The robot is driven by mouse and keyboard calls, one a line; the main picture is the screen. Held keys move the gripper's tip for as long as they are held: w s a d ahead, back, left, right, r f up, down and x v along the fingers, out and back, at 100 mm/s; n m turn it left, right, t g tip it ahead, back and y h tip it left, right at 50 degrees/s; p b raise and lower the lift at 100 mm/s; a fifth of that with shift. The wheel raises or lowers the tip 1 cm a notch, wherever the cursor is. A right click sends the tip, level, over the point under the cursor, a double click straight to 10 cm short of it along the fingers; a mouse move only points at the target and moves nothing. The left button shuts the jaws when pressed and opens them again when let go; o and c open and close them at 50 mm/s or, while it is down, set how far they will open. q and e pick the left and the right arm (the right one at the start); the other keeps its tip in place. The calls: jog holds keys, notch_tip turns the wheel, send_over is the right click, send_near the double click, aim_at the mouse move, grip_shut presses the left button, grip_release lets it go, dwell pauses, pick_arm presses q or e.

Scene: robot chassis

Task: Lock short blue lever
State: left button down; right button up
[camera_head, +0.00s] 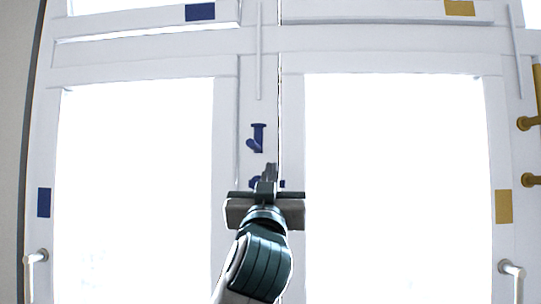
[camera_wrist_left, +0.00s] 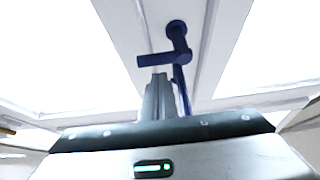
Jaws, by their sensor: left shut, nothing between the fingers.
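Dark blue lever hardware is mounted on the white frame post between two glass panes. In the head view an upper blue piece (camera_head: 258,137) hangs upright, with a short part angled at its lower end. A lower blue piece (camera_head: 254,182) is mostly hidden behind my left gripper (camera_head: 270,170). I cannot tell which piece is the short lever. My left gripper is shut and empty, just below the upper piece. In the left wrist view a blue lever (camera_wrist_left: 155,60) points left, close beyond the fingertips (camera_wrist_left: 158,80); contact is unclear. My right gripper is out of view.
Bright panes flank the post. Blue (camera_head: 44,202) and gold (camera_head: 502,206) plates sit on the outer frames. Silver handles stand at lower left (camera_head: 36,257) and lower right (camera_head: 512,268). A gold handle (camera_head: 538,90) is at the right edge.

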pick_arm(q)
jog(key=shift+w+f, duration=0.1)
jog(key=shift+f, duration=0.5)
